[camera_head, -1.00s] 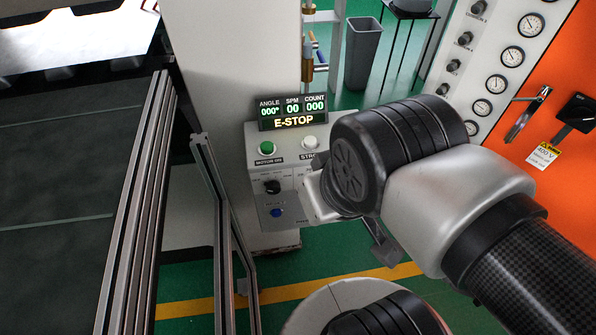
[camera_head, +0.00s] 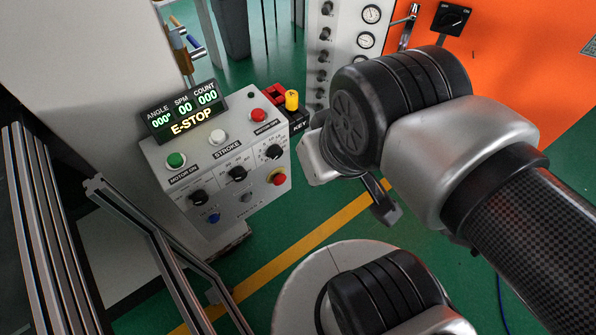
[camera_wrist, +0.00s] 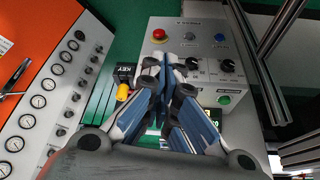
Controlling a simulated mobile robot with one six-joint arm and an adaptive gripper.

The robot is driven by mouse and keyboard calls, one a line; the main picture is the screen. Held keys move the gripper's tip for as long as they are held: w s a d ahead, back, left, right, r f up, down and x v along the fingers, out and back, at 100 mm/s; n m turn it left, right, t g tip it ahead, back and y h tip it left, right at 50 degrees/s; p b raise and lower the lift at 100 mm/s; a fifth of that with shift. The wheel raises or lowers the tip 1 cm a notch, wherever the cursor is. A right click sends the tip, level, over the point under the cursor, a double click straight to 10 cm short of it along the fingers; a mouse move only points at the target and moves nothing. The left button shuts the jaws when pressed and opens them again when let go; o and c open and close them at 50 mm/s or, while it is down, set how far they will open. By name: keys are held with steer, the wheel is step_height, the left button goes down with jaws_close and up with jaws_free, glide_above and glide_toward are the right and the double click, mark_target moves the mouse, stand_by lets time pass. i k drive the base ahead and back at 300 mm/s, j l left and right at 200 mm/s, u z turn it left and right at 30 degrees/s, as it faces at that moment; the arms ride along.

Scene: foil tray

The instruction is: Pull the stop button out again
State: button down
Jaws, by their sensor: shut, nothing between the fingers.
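The display (camera_head: 186,114) reads "E-STOP". My gripper (camera_wrist: 165,64) is shut and empty, its blue-faced fingers together over the panel in the wrist view. In the head view my arm's wrist is right of the box, and the fingers are mostly hidden. Whether the button is pushed in I cannot tell.
The panel also bears a green button (camera_head: 175,160), a red "motor off" button (camera_head: 257,115) and black knobs (camera_head: 237,174). A yellow-topped key switch (camera_head: 291,100) juts from its right side. Metal rails (camera_head: 150,235) stand at left. An orange cabinet (camera_head: 530,70) stands behind.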

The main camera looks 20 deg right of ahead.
mark_target(279, 179)
steer(key=i+l+u, duration=0.1)
steer(key=l, duration=0.85)
steer(key=i+l+u, duration=0.1)
steer(key=l, duration=0.9)
steer(key=u, duration=1.5)
